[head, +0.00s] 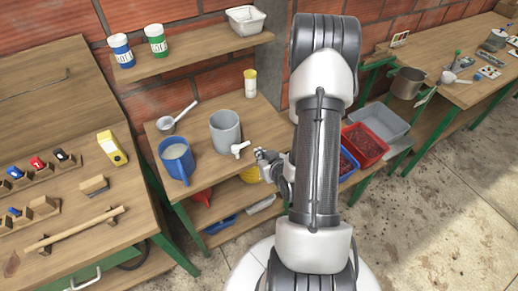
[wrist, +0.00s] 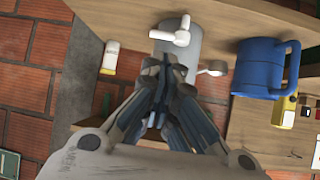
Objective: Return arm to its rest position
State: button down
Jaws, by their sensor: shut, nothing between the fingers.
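My arm stands upright in the middle of the head view, and my gripper (head: 268,158) sticks out to its left.
A blue jug (head: 176,160) and a metal ladle (head: 176,119) stand on the same table. A wall shelf (head: 190,55) carries two lidded jars and a white tub (head: 245,20). The floor (head: 440,210) at right is clear.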

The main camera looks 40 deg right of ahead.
dwell(0.3)
jog(key=w+a+r+n+g+b, duration=0.1)
jog(key=a+r+g, duration=0.1)
jog(key=a+r, duration=0.5)
jog(key=a+r+n+g, duration=0.15)
jog(key=a+r, duration=0.25)
jog(key=r, duration=0.6)
jog(key=s+a+r+g+y, duration=0.1)
jog(key=s+a+r, duration=0.3)
jog(key=s+a, duration=0.2)
jog(key=s+a+r+n+g+y, duration=0.1)
jog(key=s+a+r, duration=0.4)
jog(key=s, duration=0.5)
jog(key=shift+a+y+b, duration=0.45)
jog(key=shift+a+y, duration=0.25)
jog(key=shift+a, duration=0.45)
